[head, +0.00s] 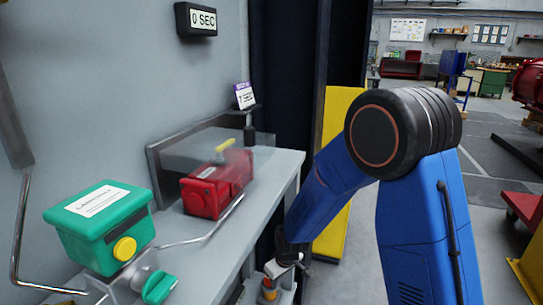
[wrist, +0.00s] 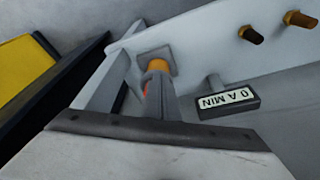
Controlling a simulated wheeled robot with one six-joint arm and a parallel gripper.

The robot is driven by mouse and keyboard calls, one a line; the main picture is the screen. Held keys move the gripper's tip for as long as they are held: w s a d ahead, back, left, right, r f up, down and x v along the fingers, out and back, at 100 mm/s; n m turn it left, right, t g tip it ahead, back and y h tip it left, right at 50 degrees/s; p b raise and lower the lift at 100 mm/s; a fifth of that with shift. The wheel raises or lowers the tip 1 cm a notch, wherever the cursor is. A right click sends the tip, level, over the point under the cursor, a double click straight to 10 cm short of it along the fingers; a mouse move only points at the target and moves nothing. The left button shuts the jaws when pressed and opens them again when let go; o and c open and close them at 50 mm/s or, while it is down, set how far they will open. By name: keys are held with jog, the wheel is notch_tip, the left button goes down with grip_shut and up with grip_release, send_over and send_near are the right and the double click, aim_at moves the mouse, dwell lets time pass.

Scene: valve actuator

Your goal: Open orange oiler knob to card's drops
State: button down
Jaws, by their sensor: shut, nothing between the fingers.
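My gripper (head: 283,264) is low beside the bench's right side in the head view, shut with nothing held. Just below it is a small oiler with an orange part (head: 268,293); the gripper partly hides it, and I cannot tell whether they touch.
A green box (head: 100,222) with yellow and green knobs and a red box (head: 217,186) with a yellow lever stand along the bench (head: 262,172). A 0 SEC display (head: 196,20) hangs on the wall. A yellow panel (head: 340,120) stands behind my arm.

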jog(key=shift+s+a, duration=0.3)
jog(key=shift+a, duration=0.25)
dwell(0.4)
jog(key=shift+s, duration=0.15)
notch_tip(320, 180, up, 6)
jog(key=shift+s+d, duration=0.15)
jog(key=shift+s, duration=0.1)
dwell(0.6)
jog(key=shift+w, duration=0.1)
notch_tip(320, 180, down, 6)
jog(key=w+d, duration=0.2)
jog(key=shift+w, duration=0.2)
dwell(0.6)
jog(key=shift+s+a, duration=0.65)
jog(key=shift+s, duration=0.05)
dwell(1.0)
